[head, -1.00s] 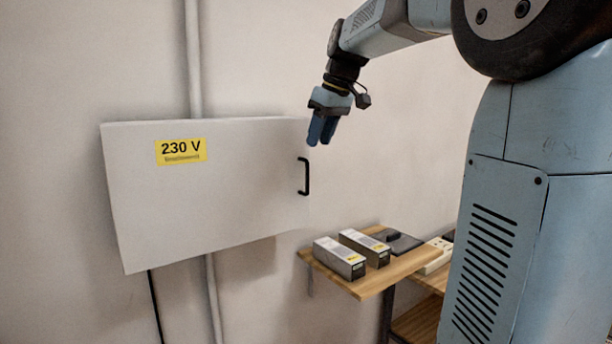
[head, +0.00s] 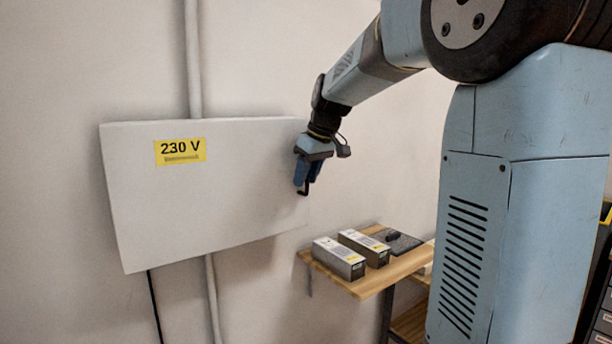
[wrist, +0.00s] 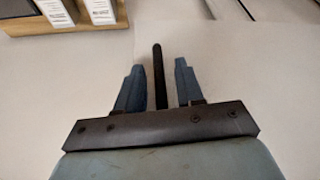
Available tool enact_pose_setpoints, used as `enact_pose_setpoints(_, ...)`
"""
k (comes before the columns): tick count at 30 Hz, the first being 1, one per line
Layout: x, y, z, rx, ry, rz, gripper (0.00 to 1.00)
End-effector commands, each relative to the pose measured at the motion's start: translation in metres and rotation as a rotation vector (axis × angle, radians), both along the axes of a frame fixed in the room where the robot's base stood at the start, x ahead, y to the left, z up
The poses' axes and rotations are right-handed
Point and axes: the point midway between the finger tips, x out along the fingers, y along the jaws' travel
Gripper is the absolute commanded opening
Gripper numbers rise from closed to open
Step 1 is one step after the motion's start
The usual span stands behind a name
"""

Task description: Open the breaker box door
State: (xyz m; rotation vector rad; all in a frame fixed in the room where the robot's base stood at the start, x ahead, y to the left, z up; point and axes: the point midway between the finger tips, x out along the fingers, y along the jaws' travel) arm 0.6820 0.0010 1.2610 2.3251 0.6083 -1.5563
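The breaker box (head: 205,210) is a pale grey box on the wall with a yellow 230 V label (head: 180,151). Its door looks closed. The black door handle (head: 304,192) is at the door's right edge, with only its lower end showing below my gripper (head: 305,178) in the head view. In the wrist view the handle (wrist: 158,75) stands between the two blue fingers of my gripper (wrist: 158,84). The fingers are open, with a small gap on each side of the handle.
A conduit (head: 194,60) runs up the wall. The space before the door's left part is clear.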

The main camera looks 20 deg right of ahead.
Motion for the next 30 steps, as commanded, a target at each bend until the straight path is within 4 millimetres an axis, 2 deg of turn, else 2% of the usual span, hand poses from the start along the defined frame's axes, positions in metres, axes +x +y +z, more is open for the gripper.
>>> enact_pose_setpoints(3,0.0000,0.0001,0.0002,0.000,0.000,0.000,0.36)
enact_pose_setpoints(15,-0.0001,0.0004,0.0004,0.000,0.000,0.001,0.00)
enact_pose_setpoints(30,-0.0006,0.0013,0.0007,0.000,-0.001,0.000,0.00)
